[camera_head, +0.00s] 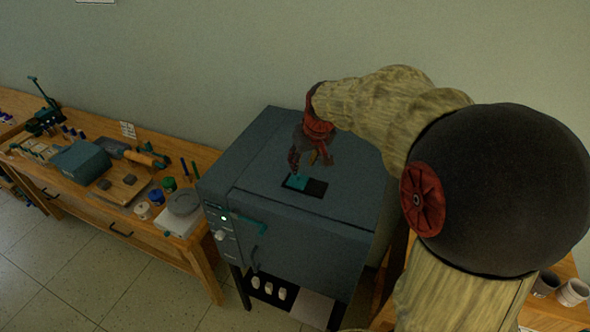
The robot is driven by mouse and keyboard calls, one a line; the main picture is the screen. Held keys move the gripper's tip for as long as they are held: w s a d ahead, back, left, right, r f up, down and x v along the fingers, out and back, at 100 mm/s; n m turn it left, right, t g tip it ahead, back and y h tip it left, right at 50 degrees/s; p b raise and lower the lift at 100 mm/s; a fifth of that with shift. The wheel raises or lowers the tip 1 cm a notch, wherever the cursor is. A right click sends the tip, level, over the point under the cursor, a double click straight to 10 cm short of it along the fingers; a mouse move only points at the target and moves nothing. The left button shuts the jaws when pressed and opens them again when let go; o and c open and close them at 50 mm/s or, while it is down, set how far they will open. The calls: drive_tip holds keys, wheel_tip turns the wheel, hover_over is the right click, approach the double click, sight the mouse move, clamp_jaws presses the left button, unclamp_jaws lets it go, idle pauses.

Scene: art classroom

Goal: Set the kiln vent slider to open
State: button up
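The kiln (300,240) is a blue-grey box on dark legs against the wall. On its top lies a small dark vent opening (318,189) with a teal slider (298,181) at its left end; the dark part shows to the right of the slider. My gripper (308,165), dark and red, points down just above the slider, with one finger near its back left edge. Whether it touches the slider is not clear. The fingers are small and dim, so their opening cannot be made out.
The kiln's front has a green light, a knob (220,234) and a teal handle (248,222). A wooden workbench (120,222) with tools, jars and a scale (183,203) stands at the left. Cups (571,292) stand at the lower right. My arm covers much of the right side.

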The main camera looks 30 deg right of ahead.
sight(299, 176)
drive_tip(key=x, duration=0.7)
drive_tip(key=shift+w+f, duration=0.1)
drive_tip(key=shift+w, duration=0.05)
drive_tip(key=shift+c, duration=0.8)
clamp_jaws()
